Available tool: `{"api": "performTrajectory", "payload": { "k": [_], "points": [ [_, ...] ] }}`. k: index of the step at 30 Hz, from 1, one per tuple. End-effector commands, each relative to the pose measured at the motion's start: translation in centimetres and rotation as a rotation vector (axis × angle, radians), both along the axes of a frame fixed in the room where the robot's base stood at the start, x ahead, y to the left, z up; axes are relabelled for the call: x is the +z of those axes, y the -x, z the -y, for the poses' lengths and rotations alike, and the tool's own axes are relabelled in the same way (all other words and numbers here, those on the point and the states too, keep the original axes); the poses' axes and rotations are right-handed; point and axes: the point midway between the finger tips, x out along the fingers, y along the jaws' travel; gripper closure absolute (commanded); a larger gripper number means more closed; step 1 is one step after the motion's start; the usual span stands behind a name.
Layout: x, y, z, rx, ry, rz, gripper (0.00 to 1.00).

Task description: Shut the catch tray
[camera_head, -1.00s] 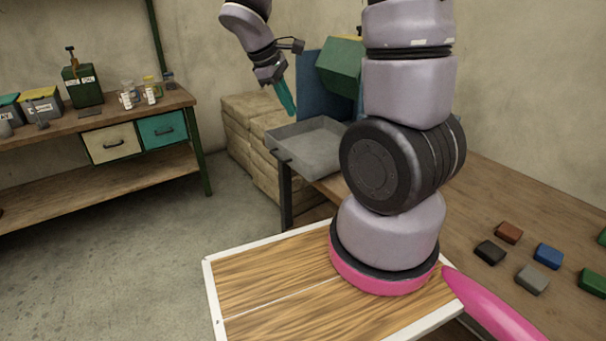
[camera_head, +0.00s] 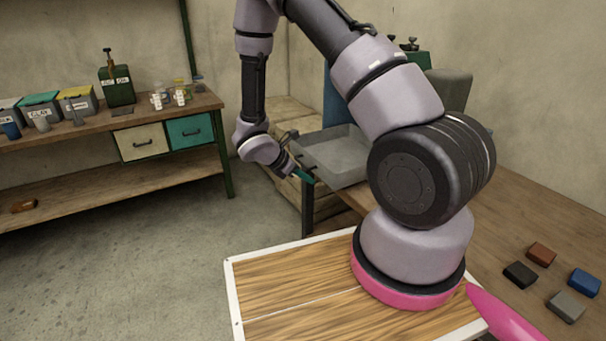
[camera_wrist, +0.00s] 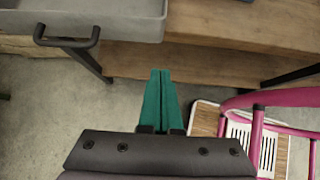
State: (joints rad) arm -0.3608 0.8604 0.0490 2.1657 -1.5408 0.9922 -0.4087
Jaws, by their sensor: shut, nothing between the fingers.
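The catch tray (camera_head: 340,152) is a grey, shallow open box sticking out from the front of the machine on the right-hand bench. It also shows at the top left of the wrist view (camera_wrist: 130,26), with its dark bar handle (camera_wrist: 66,42) on the front. My gripper (camera_head: 306,176), with teal fingers, is beside the tray's front in the head view. In the wrist view the fingers (camera_wrist: 161,76) lie together, empty, to the right of the handle and just below the tray's edge. Whether they touch the tray cannot be told. The machine behind is mostly hidden by my arm.
The workbench (camera_head: 520,215) holds several coloured blocks at the right. A second bench (camera_head: 90,130) with drawers and containers is at the left. The floor between the benches is clear.

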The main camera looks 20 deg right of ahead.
Motion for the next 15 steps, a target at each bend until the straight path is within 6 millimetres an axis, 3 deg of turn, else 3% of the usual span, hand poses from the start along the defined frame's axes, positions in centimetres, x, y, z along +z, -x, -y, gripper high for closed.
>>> {"api": "performTrajectory", "payload": {
  "k": [7, 15],
  "points": [
    [-3.8, -0.6, 3.8, -0.004, 0.002, -0.003, 1.0],
    [-3.5, -1.3, 7.0, -0.003, 0.0, 0.001, 1.0]
  ]
}}
